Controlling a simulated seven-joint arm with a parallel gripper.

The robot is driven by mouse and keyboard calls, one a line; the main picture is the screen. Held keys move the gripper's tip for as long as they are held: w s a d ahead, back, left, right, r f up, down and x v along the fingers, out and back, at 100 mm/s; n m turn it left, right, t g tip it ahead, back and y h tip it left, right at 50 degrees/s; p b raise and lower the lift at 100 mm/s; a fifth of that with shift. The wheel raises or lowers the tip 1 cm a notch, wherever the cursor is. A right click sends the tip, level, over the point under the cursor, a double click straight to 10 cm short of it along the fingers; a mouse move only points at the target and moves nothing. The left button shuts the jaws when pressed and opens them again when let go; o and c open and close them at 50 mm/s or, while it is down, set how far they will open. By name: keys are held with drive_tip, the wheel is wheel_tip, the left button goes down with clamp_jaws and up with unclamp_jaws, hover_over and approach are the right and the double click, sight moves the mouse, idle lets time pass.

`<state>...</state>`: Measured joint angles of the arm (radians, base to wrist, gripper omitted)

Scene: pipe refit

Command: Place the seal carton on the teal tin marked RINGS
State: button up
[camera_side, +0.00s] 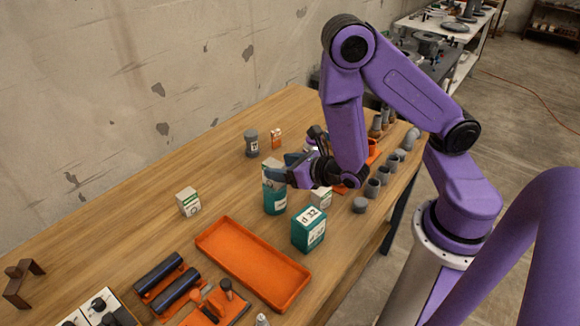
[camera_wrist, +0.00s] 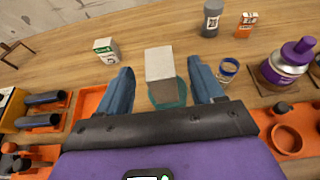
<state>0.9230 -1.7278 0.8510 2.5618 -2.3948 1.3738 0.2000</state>
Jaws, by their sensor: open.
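A white-and-green carton, apparently the seal carton (camera_side: 271,169), sits upright on top of a teal tin (camera_side: 275,202). In the wrist view the carton (camera_wrist: 159,66) stands between my blue fingers, and the teal tin (camera_wrist: 172,97) shows below it. My gripper (camera_wrist: 160,75) is open, with a visible gap between each finger and the carton. In the side view my gripper (camera_side: 283,176) is at the carton's height and partly hides it. The tin's label is too small to read, so I cannot confirm RINGS.
Another white-and-green carton (camera_side: 188,202) stands to the left. An empty orange tray (camera_side: 253,262) lies in front. A grey bottle (camera_side: 251,143) and small orange carton (camera_side: 276,138) stand behind.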

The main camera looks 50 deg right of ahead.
drive_tip(key=shift+v, duration=1.05)
drive_tip(key=s+d+r+m+g+h, duration=0.55)
drive_tip(key=d+r+m+h, duration=0.3)
drive_tip(key=m, duration=0.55)
drive_tip(key=s+a+r+m+g+y, duration=0.1)
drive_tip(key=s+a+m+g+y, duration=0.3)
drive_tip(key=s, duration=0.4)
drive_tip(key=s+a+r+m+g+y, duration=0.2)
drive_tip(key=s+a+m+g+y, duration=0.2)
drive_tip(key=s+a, duration=0.3)
drive_tip(key=shift+s+m+y, duration=0.4)
drive_tip(key=shift+m+y, duration=0.05)
drive_tip(key=shift+m, duration=0.25)
